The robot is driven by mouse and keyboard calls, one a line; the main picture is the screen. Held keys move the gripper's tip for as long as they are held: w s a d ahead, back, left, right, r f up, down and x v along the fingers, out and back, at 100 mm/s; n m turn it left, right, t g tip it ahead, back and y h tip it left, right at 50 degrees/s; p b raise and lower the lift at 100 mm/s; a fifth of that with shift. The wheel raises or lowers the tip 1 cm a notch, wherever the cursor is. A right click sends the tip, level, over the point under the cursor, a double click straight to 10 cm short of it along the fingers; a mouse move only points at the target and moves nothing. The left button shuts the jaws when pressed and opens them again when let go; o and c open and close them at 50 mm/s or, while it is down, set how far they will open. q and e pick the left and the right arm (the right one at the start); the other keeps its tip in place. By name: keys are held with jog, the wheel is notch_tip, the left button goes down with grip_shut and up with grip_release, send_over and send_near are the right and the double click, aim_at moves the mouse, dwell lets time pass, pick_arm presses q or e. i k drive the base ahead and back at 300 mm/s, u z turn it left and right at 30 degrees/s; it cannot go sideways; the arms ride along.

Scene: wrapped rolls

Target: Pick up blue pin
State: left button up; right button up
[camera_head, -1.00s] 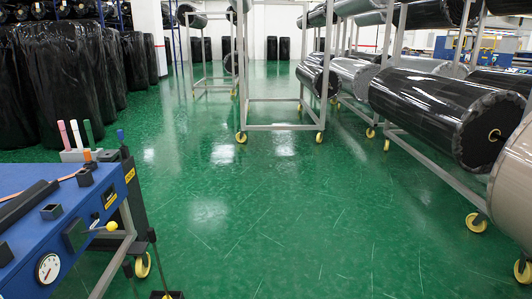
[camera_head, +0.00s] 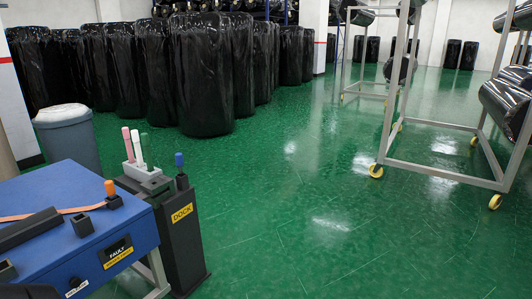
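The blue pin (camera_head: 179,160) stands upright at the top of the black dock (camera_head: 182,225), which carries a yellow "DOCK" label. Only its blue upper end shows clearly above a dark lower part. Just left of it, a pale holder block (camera_head: 143,173) carries a pink pin (camera_head: 127,144), a white pin (camera_head: 138,148) and a green pin (camera_head: 145,143). An orange-topped pin (camera_head: 110,188) stands apart on the blue table's far right corner.
The blue table (camera_head: 140,222) with black fixtures and a "FAULT" panel fills the lower left. A grey bin (camera_head: 68,135) stands behind it. Wrapped black rolls (camera_head: 205,80) stand at the back. A wheeled rack (camera_head: 440,170) is at right. The green floor between is clear.

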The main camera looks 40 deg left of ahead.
aim_at(178, 157)
jog(key=u, duration=0.3)
jog(key=i, duration=2.35)
jog(key=u, duration=1.95)
jog(key=i, duration=1.2)
jog(key=u, duration=1.25)
